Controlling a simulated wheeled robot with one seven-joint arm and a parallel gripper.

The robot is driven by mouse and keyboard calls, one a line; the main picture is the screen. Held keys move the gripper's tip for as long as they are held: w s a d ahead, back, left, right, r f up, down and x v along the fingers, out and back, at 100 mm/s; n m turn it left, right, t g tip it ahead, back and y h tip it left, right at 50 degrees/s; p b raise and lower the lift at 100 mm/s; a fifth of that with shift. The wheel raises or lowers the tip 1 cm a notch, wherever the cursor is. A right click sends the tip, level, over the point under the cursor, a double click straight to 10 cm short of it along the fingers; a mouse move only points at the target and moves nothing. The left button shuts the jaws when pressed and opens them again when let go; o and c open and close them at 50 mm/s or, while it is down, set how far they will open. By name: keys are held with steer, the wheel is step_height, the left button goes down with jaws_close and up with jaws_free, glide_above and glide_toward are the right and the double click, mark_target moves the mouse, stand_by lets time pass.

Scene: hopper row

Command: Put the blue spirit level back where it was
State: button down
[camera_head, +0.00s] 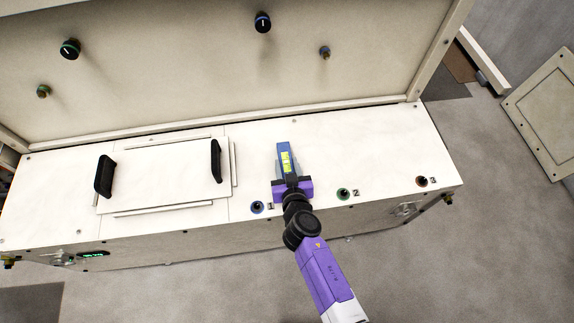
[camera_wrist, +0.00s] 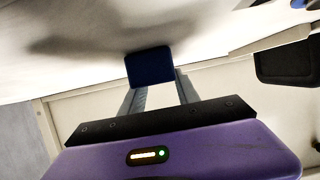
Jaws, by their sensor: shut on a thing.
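The blue spirit level (camera_head: 284,152) with a yellow-green vial shows at the end of my arm in the head view, over the white top of the cabinet. My gripper (camera_head: 289,178) is shut on it. In the wrist view the level's dark blue end (camera_wrist: 149,67) sits between the two grey fingers of my gripper (camera_wrist: 156,92). I cannot tell whether the level touches the white top or is held just above it. The lower part of the level is hidden by the gripper.
The white cabinet top (camera_head: 365,140) is clear to the right of the level. A raised hatch (camera_head: 160,172) with two black handles lies to the left. Numbered knobs 1 (camera_head: 257,207), 2 (camera_head: 343,194) and 3 (camera_head: 422,181) line the front edge. An upright panel (camera_head: 170,60) stands behind.

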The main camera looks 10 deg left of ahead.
steer(key=c, duration=0.9)
jaws_free()
steer(key=shift+f, duration=0.1)
steer(key=shift+s+r+p, duration=0.1)
steer(key=shift+r+p, duration=0.1)
steer(key=shift+p, duration=0.1)
steer(key=v, duration=1.1)
steer(key=shift+s+d+r+p, duration=0.1)
steer(key=shift+s+r+p, duration=0.05)
steer(key=shift+s+p, duration=0.2)
